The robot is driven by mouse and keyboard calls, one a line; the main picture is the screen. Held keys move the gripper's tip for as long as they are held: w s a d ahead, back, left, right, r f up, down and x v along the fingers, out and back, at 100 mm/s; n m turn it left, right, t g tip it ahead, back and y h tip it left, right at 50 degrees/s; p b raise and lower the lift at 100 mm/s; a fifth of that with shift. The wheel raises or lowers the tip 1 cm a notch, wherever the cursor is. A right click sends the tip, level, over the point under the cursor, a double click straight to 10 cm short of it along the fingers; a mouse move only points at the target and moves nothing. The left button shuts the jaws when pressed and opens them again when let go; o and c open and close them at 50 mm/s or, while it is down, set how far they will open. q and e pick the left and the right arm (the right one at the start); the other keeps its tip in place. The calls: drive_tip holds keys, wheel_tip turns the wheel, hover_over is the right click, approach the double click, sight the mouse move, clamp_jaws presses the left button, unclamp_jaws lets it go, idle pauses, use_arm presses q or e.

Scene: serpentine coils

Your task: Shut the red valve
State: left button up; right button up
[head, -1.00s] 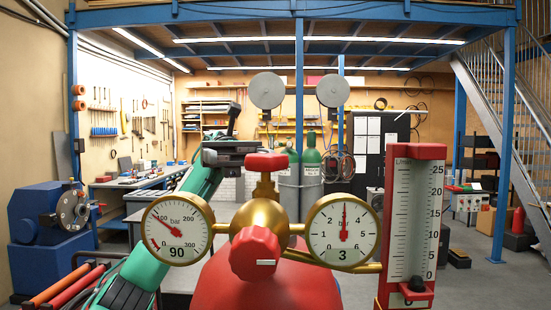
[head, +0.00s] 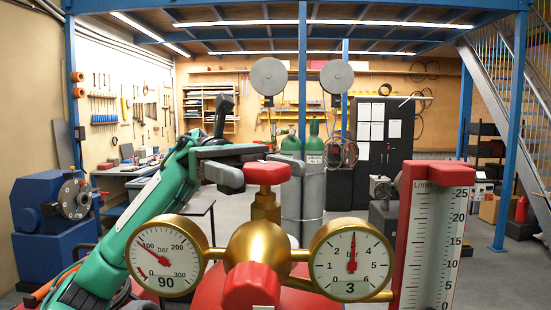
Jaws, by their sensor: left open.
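The red valve (head: 267,173) is a flat red handwheel on a gold stem above the round gold regulator body (head: 257,250). My left gripper (head: 260,169) comes in from the left at the height of the handwheel. Its grey jaws are open, one on the near left side of the wheel and one behind it towards the right. I cannot tell whether either jaw touches the wheel. My right gripper is out of view.
A larger red knob (head: 251,287) sticks out at the front of the regulator. The left gauge (head: 166,259) reads 90 and the right gauge (head: 351,260) reads 3. A red-framed flow meter (head: 433,240) stands at the right.

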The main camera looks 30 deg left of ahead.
sight(271, 177)
use_arm(q)
drive_tip(key=shift+p+x, duration=0.35)
drive_tip(key=shift+x, duration=0.75)
drive_tip(key=shift+s+d, duration=0.15)
drive_tip(key=shift+d, duration=0.3)
drive_tip(key=c, duration=1)
drive_tip(key=shift+s+a+m+g+y+b, duration=0.1)
drive_tip(key=shift+m+g+y+b, duration=0.45)
drive_tip(key=shift+m+g, duration=0.55)
drive_tip(key=shift+s+a+m+g+y+b, duration=0.1)
drive_tip(key=shift+m+g+y+b, duration=0.1)
drive_tip(key=shift+m+g+y, duration=0.6)
drive_tip(key=shift+s+a+m+g+y+b, duration=0.15)
drive_tip(key=shift+m+g+y, duration=0.2)
drive_tip(key=shift+g, duration=0.75)
drive_tip(key=shift+d, duration=0.1)
drive_tip(key=o, duration=1)
